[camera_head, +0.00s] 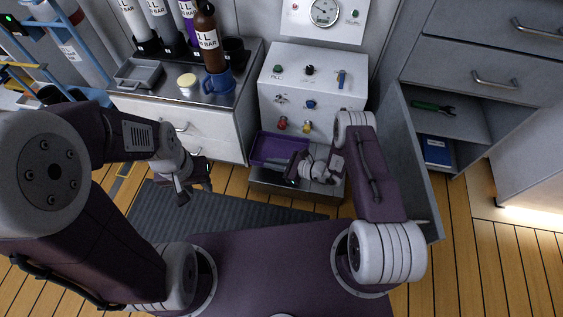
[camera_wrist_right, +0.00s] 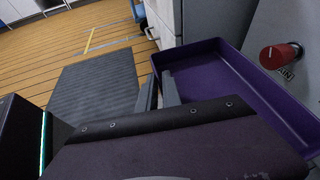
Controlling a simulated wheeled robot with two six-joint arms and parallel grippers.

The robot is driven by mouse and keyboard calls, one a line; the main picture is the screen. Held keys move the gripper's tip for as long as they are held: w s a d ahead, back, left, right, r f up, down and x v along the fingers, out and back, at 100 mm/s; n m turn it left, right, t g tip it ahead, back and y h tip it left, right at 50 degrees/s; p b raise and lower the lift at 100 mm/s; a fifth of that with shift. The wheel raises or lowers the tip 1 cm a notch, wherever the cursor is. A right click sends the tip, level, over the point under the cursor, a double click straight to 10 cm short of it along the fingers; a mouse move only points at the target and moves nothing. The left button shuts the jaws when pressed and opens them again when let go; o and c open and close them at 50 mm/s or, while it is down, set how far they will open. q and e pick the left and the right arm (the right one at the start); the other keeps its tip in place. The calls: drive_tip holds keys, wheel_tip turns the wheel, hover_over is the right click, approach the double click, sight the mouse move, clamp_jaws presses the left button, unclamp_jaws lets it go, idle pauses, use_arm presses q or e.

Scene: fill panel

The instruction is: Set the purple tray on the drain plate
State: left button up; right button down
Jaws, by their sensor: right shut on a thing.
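The purple tray (camera_head: 277,147) is at the foot of the white panel, above the grey drain plate (camera_head: 262,177). I cannot tell whether it touches the plate. My right gripper (camera_head: 283,165) is shut on the tray's near left side; in the right wrist view the fingers (camera_wrist_right: 166,92) meet the wall of the tray (camera_wrist_right: 225,62). The tray looks empty and roughly level. My left gripper (camera_head: 196,184) hangs over the dark mat, away from the tray, and its finger gap is not clear.
The white panel (camera_head: 312,95) has coloured knobs; a red one (camera_wrist_right: 281,55) is close to the tray. A counter (camera_head: 180,88) with bottles, a grey tray and a blue mug (camera_head: 220,84) stands left. An open cabinet door (camera_head: 408,165) is right. The ribbed mat (camera_head: 235,212) is clear.

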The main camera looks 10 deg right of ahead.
wheel_tip(320, 180, down, 10)
drive_tip(key=b, duration=0.7)
drive_tip(key=shift+f, duration=0.15)
drive_tip(key=shift+r, duration=0.25)
drive_tip(key=c, duration=1.5)
unclamp_jaws()
drive_tip(key=shift+d, duration=0.1)
drive_tip(key=p+v, duration=0.6)
drive_tip(key=v, duration=0.5)
drive_tip(key=s+r+n+g+h, duration=0.2)
drive_tip(key=s+r+n+g, duration=0.3)
drive_tip(key=r, duration=0.3)
drive_tip(key=s+r+n+g+h, duration=0.2)
drive_tip(key=s+r+n+g, duration=0.15)
drive_tip(key=r+n, duration=0.4)
drive_tip(key=s+d+r+n+t+h, duration=0.1)
drive_tip(key=s+d+r+n+h, duration=0.1)
drive_tip(key=r+n, duration=0.3)
drive_tip(key=s+d+r+n+t+h, duration=0.2)
drive_tip(key=d+r+n+h, duration=0.2)
drive_tip(key=r, duration=0.3)
drive_tip(key=shift+s+d+r+n+h, duration=0.15)
drive_tip(key=shift+s+d+n+h, duration=0.1)
drive_tip(key=shift+n+h, duration=0.5)
